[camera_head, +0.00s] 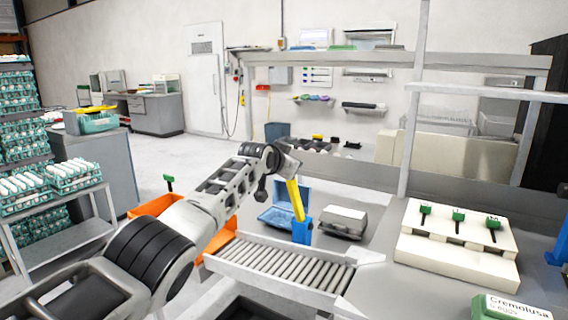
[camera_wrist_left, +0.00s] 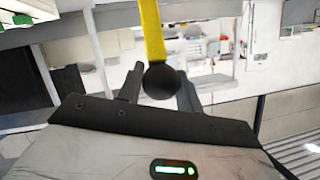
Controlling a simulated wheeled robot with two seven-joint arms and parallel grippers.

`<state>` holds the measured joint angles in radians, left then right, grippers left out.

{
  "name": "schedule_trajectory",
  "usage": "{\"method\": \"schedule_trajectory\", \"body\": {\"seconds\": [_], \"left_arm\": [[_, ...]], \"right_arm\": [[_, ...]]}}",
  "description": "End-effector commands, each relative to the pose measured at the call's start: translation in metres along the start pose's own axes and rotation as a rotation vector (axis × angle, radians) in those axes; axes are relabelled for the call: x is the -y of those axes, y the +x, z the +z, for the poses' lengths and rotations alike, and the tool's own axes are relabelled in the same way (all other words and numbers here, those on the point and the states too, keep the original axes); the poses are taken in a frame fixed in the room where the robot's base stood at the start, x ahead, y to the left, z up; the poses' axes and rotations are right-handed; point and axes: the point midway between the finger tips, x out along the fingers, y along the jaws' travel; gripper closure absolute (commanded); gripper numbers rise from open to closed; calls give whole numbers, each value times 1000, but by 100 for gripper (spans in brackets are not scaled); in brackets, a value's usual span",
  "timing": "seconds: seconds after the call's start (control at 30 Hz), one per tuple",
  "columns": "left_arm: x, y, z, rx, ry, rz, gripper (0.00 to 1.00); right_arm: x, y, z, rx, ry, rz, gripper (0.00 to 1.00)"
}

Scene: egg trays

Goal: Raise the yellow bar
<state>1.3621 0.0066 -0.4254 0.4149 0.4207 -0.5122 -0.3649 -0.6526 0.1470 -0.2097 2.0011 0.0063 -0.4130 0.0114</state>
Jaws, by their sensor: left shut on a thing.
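The yellow bar (camera_head: 297,200) stands tilted at the far side of the roller conveyor, its lower end at a blue post (camera_head: 302,231). In the left wrist view the yellow bar (camera_wrist_left: 152,35) ends in a round black knob (camera_wrist_left: 161,81). My left gripper (camera_head: 287,166) is at the bar's upper end, and its fingers are shut on the black knob, which lies between the two fingers in the left wrist view (camera_wrist_left: 160,88). In the head view the knob is hidden by the gripper. My right gripper is not in view.
The roller conveyor (camera_head: 275,272) lies below the bar. A blue open box (camera_head: 277,217) and a grey carton (camera_head: 343,221) are behind it. An orange crate (camera_head: 158,205) is partly behind my left arm. A white block with green-topped stamps (camera_head: 455,262) stands at right.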

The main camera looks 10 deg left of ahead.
Motion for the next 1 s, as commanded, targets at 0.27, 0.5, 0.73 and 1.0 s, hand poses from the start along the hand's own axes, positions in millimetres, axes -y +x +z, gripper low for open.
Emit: {"method": "schedule_trajectory", "body": {"seconds": [0.27, 0.5, 0.73, 1.0], "left_arm": [[-1, 0, -4, 48, 5, 14, 100], [-2, 1, -3, 62, 9, 19, 100], [-2, 1, -2, 65, 10, 20, 100], [-2, 1, -2, 64, 10, 19, 46]], "right_arm": [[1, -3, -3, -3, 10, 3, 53], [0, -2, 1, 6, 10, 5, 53], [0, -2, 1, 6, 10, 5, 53], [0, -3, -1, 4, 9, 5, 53]]}}
